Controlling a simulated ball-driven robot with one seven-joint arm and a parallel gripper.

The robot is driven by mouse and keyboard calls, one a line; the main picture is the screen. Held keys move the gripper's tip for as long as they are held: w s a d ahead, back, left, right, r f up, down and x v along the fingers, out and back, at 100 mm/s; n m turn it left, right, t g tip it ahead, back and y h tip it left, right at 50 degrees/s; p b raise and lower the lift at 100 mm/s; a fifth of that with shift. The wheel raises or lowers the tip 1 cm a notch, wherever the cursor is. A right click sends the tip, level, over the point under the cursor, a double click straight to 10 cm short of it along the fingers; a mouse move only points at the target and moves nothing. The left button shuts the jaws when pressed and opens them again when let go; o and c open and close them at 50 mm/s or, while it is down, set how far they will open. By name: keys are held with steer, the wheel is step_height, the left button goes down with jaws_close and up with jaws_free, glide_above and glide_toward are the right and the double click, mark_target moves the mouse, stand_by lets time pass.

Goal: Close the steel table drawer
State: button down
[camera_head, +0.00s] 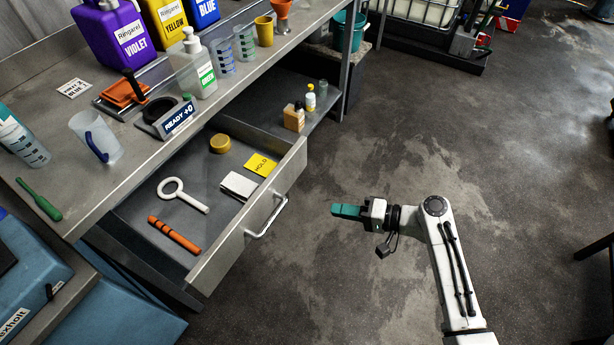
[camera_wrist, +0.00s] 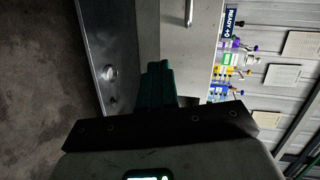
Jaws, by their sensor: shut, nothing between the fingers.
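The steel table drawer (camera_head: 222,248) is pulled well out from under the steel table. Its bar handle (camera_head: 268,218) is on the front panel. Inside lie a white ring-ended tool (camera_head: 182,195), an orange stick (camera_head: 174,235), a yellow HOLD note (camera_head: 261,165), a white pad (camera_head: 238,186) and a round tan lid (camera_head: 220,143). My gripper (camera_head: 334,210), with teal fingers, is shut and empty, to the right of the drawer front and apart from it. In the wrist view, the shut fingers (camera_wrist: 158,72) point toward a pale panel with a handle (camera_wrist: 188,14).
The steel tabletop (camera_head: 150,160) holds a purple jug (camera_head: 110,38), a pump bottle (camera_head: 194,68), beakers and a READY sign (camera_head: 180,118). Small bottles (camera_head: 296,117) stand on a lower shelf beside the drawer. Blue cases are at lower left. The floor (camera_head: 330,270) before the drawer is clear.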

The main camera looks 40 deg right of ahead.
mark_target(224, 135)
steer(key=w+d+r+m+t+h, duration=0.1)
steer(key=d+r+m+t+h, duration=0.1)
steer(key=d+m+t, duration=0.3)
steer(key=shift+n+g, duration=0.6)
steer(key=x, duration=0.4)
steer(key=p+x, duration=0.1)
steer(key=x, duration=0.7)
steer(key=shift+w+d+f+p, duration=0.15)
steer(key=shift+w+d+p, duration=0.1)
steer(key=shift+d+p, duration=0.1)
steer(key=shift+w+a+f, duration=0.1)
steer(key=shift+w+a, duration=0.1)
steer(key=shift+w, duration=0.5)
steer(key=b+x, duration=0.5)
steer(key=x, duration=0.4)
steer(key=b+x, duration=0.6)
steer(key=x, duration=0.3)
steer(key=b+x, duration=0.6)
steer(key=x, duration=0.3)
steer(key=shift+w+d+f, duration=0.1)
steer(key=shift+w+f, duration=0.2)
steer(key=shift+w, duration=0.15)
steer(key=shift+w+r+b, duration=0.1)
steer(key=shift+w+b, duration=0.35)
steer(key=shift+w, duration=0.15)
steer(key=shift+w+a+r, duration=0.1)
steer(key=shift+a+r, duration=0.1)
steer(key=shift+r, duration=0.1)
